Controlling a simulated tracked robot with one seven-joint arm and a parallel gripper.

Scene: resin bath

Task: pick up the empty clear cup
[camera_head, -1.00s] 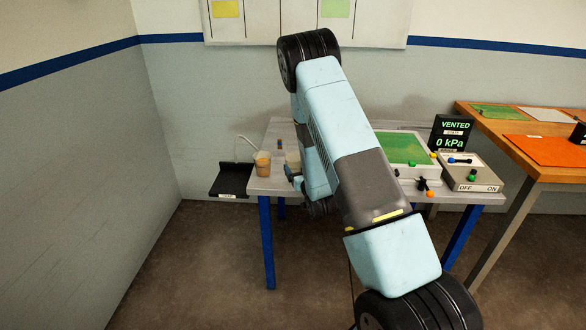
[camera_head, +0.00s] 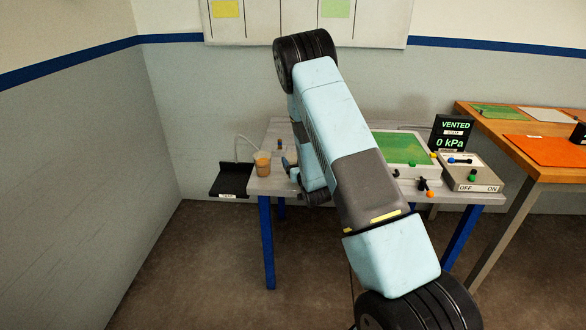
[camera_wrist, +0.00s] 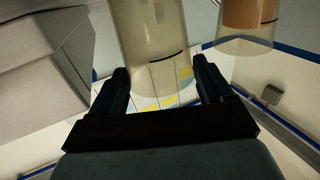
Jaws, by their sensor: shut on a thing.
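The empty clear cup (camera_wrist: 152,40) is between the two fingers of my gripper (camera_wrist: 160,72) in the wrist view. It looks see-through, with a dark line on its side, and the wall chart shows through it. My gripper is shut on it. In the head view my gripper (camera_head: 289,167) is at the left part of the grey table, largely behind my arm, and the clear cup cannot be made out clearly there.
A cup with amber-brown contents (camera_head: 262,164) stands close to the left of my gripper; it also shows in the wrist view (camera_wrist: 250,18). A black tray (camera_head: 231,180) is at the table's left edge. A green-topped box (camera_head: 425,172) and switch box (camera_head: 470,175) stand to the right.

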